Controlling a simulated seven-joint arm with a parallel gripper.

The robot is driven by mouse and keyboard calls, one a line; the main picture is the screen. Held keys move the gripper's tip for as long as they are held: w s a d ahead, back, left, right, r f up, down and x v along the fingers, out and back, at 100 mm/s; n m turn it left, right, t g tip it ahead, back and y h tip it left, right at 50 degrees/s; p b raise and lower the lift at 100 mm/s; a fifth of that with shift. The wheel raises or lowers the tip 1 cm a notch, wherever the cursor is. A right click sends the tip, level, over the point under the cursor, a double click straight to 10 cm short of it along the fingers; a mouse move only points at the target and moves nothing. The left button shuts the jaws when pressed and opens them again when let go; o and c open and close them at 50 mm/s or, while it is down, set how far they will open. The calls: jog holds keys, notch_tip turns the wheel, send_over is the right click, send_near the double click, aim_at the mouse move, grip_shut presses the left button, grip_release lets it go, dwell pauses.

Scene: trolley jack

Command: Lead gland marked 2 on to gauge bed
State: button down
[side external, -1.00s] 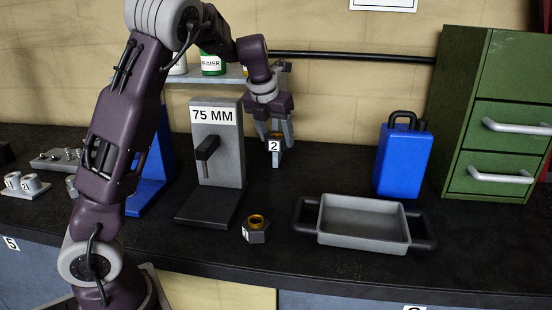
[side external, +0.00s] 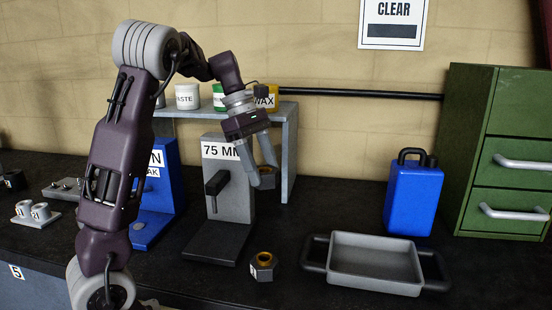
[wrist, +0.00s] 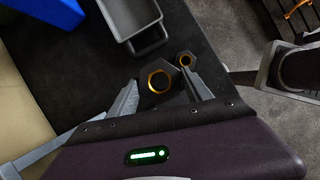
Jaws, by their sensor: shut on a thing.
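My gripper (side external: 262,178) is shut on a dark hexagonal gland (side external: 267,179) and holds it above the bench. My gripper is tilted, at the right edge of the grey gauge marked 75 MM (side external: 221,152). The number on the held gland cannot be read now; in the earlier frame it shows a 2. In the wrist view the held gland (wrist: 160,90), with a gold ring, is between the fingers. The flat dark gauge bed (side external: 216,243) is bare, lower and to the left of my gripper. A second gland (side external: 263,268) stands on the bench right of the bed.
A grey tray (side external: 376,278) with dark handles lies to the right; a blue case (side external: 413,196) and a green cabinet (side external: 512,145) stand behind it. A shelf (side external: 289,150) with pots is behind my gripper. A blue stand (side external: 158,190) is left of the gauge.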

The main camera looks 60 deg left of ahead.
jog(key=s+d+r+m+g+y, duration=0.1)
jog(key=s+m+g+y, duration=0.2)
jog(key=s+m, duration=0.85)
jog(key=s+m+g+y, duration=0.3)
jog(key=s+m, duration=0.1)
jog(key=m, duration=1.4)
jog(key=f, duration=1.6)
jog(key=shift+w+d+f, duration=0.1)
jog(key=shift+d+f, duration=0.1)
jog(key=shift+f, duration=0.15)
jog(key=shift+w+a+f, duration=0.2)
jog(key=shift+w+a, duration=2.5)
jog(key=shift+w+a+f, duration=0.15)
jog(key=shift+w+a, duration=0.45)
jog(key=shift+w+a+f, duration=0.15)
jog(key=shift+w+a, duration=0.45)
jog(key=shift+f, duration=0.1)
